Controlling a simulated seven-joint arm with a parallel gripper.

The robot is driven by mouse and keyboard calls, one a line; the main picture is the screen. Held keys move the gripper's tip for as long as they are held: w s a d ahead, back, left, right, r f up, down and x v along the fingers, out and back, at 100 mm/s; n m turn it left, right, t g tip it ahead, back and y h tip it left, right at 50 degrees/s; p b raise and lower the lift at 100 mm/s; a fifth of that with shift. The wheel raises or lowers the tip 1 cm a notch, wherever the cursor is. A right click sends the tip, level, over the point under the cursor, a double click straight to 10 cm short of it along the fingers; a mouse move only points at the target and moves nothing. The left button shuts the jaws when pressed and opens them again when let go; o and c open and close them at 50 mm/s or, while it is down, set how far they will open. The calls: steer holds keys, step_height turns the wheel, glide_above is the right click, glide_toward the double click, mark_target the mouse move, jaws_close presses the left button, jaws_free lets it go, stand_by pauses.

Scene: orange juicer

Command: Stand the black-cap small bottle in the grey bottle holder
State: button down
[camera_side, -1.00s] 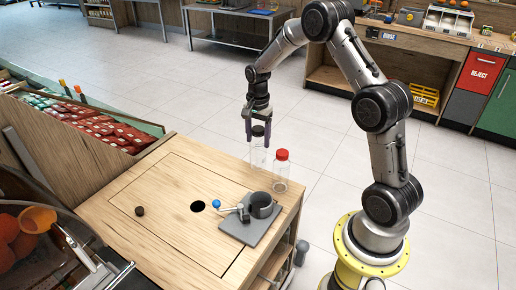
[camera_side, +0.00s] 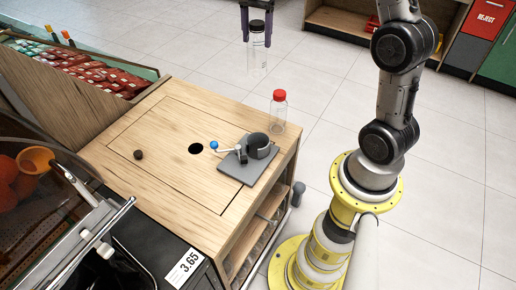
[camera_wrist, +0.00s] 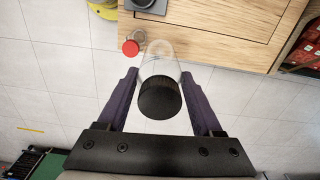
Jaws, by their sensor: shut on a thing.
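The small clear bottle with the black cap (camera_side: 257,48) is in my gripper (camera_side: 257,40), held upright well above the far edge of the table in the side view. In the wrist view the black cap (camera_wrist: 160,98) sits between the two purple fingers of my gripper (camera_wrist: 160,82), with the clear body beyond it. The holder looks empty. Part of its plate shows at the top of the wrist view (camera_wrist: 146,6).
A clear bottle with a red cap (camera_side: 279,96) stands at the table's far right corner, behind the holder. The table's middle is otherwise clear.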

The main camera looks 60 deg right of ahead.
steer(key=s+a+n, duration=0.1)
steer(key=s+a, duration=0.5)
steer(key=s, duration=0.4)
steer(key=s+a, duration=0.7)
steer(key=s, duration=0.3)
steer(key=w+d+f, duration=0.1)
steer(key=w+f, duration=0.5)
steer(key=f, duration=0.3)
steer(key=w+d+f, duration=0.1)
steer(key=w+f, duration=0.6)
steer(key=f, duration=0.3)
steer(key=shift+w, duration=0.15)
steer(key=shift+d+f, duration=0.1)
steer(key=shift+f, duration=0.25)
steer(key=shift+c, duration=0.2)
jaws_free()
